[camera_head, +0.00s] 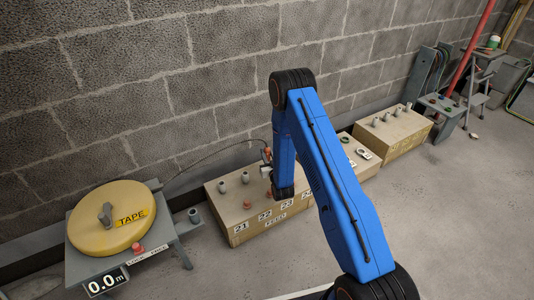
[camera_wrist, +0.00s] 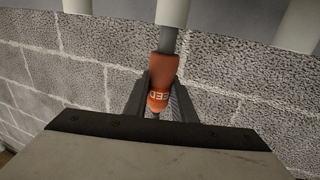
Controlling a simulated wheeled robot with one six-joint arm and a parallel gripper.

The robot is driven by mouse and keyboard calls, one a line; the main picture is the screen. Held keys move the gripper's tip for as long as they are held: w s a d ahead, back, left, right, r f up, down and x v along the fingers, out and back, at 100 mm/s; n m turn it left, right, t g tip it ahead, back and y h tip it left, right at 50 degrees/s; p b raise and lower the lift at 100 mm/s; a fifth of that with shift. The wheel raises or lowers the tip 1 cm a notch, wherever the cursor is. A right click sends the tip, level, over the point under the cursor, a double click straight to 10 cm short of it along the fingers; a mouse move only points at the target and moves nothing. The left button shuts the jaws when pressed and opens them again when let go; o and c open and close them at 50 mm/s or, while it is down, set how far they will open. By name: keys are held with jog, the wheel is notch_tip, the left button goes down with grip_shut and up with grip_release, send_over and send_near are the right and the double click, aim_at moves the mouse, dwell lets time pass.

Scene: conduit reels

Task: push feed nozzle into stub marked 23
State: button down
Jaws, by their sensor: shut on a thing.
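My gripper (camera_wrist: 160,100) is shut on the orange feed nozzle (camera_wrist: 161,82), which has partly visible lettering. The nozzle's grey tip points at the end of a pale tube (camera_wrist: 172,12) in the wrist view; I cannot tell whether it is inside or only in line. In the head view my gripper (camera_head: 266,172) is above the tan box (camera_head: 240,222), beside my blue arm. A bit of orange shows there. The box front carries labels 21, 22, 23 (camera_head: 287,204) and 24. My arm hides the stub area behind label 23. Grey stubs (camera_head: 245,178) stand at the box's left.
A yellow tape reel (camera_head: 103,222) sits on a grey stand at left, with a display reading 0.0 m (camera_head: 103,283). A thin dark line (camera_head: 205,158) runs from it to my gripper. More tan boxes (camera_head: 395,130) stand along the block wall. The floor in front is clear.

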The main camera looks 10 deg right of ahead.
jog(key=shift+f, duration=1.45)
jog(key=c, duration=1.4)
grip_release()
jog(key=shift+o, duration=0.6)
jog(key=o, duration=0.4)
jog(key=shift+c, duration=0.2)
jog(key=shift+r, duration=0.1)
jog(key=shift+r, duration=4.9)
